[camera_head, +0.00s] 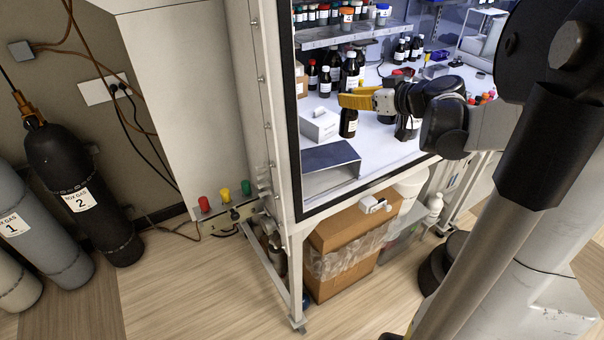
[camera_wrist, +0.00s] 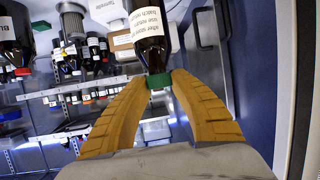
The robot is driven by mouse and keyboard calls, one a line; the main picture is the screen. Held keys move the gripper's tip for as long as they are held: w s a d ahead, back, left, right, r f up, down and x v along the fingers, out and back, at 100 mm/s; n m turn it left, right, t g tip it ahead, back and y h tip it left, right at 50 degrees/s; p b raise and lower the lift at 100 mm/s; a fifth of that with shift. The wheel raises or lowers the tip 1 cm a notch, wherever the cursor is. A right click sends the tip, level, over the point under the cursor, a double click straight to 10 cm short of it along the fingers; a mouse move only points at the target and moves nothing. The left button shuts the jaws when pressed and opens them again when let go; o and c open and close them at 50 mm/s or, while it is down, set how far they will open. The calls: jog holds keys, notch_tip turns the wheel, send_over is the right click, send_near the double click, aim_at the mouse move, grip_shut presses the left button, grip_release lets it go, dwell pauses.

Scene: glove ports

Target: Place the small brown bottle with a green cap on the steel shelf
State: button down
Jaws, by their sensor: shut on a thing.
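The small brown bottle (camera_wrist: 150,42) has a white label, and its green cap (camera_wrist: 159,81) sits between the yellow fingertips of my gripper (camera_wrist: 160,76) in the wrist view. In the head view my gripper (camera_head: 352,101) is inside the glove box, and the bottle (camera_head: 348,124) hangs upright below its fingers, above or near the white floor; I cannot tell the gap. The steel shelf (camera_head: 335,36) runs along the back wall, higher than my gripper, with several capped bottles on it. Shelf edges also show in the wrist view (camera_wrist: 85,89).
Several dark bottles (camera_head: 325,80) stand on the floor behind my gripper. More bottles stand to the right. The window frame (camera_head: 295,150) bounds the left side.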

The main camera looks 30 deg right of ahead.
jog(key=w+a+f+b, duration=0.4)
jog(key=w+a+f, duration=0.3)
jog(key=a+f, duration=0.2)
jog(key=shift+a+f+b, duration=0.3)
jog(key=shift+a+f, duration=0.05)
jog(key=shift+f, duration=0.55)
jog(key=shift+w+f, duration=0.1)
jog(key=shift+f, duration=0.15)
jog(key=c, duration=1.2)
grip_release()
